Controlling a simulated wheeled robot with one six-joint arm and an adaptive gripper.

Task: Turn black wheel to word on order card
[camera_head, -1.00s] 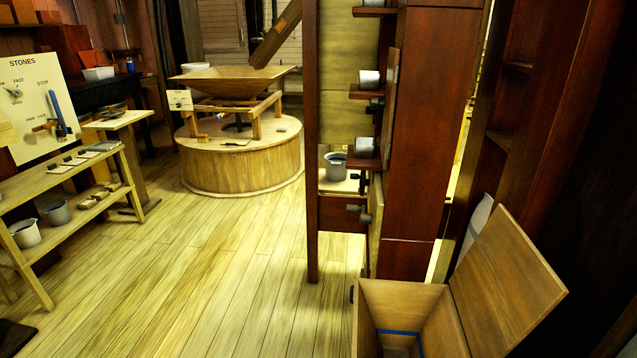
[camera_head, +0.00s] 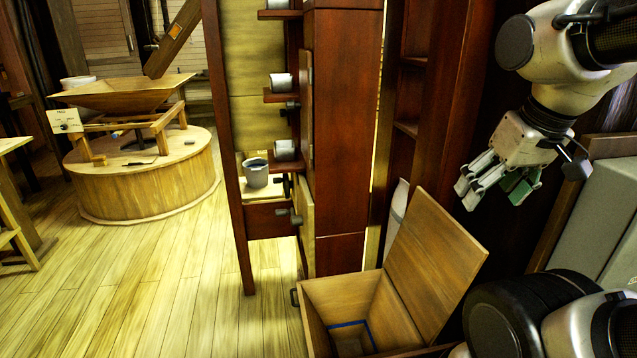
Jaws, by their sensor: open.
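My gripper (camera_head: 492,182) hangs open and empty at the upper right, in front of dark wood. It is well apart from the mill and the panels. A small cream plate (camera_head: 66,121) with a dark knob and lettering too small to read stands at the left edge of the millstone casing. I cannot tell whether this knob is the black wheel. Dark round knobs (camera_head: 291,216) also stick out low on the red-brown cabinet. I cannot make out an order card.
An open wooden bin (camera_head: 318,292) with a raised lid (camera_head: 436,257) stands at the front, below and left of my gripper. A grey bucket (camera_head: 256,175) sits on a cabinet shelf. The round millstone casing (camera_head: 145,185) stands at left. The plank floor between is clear.

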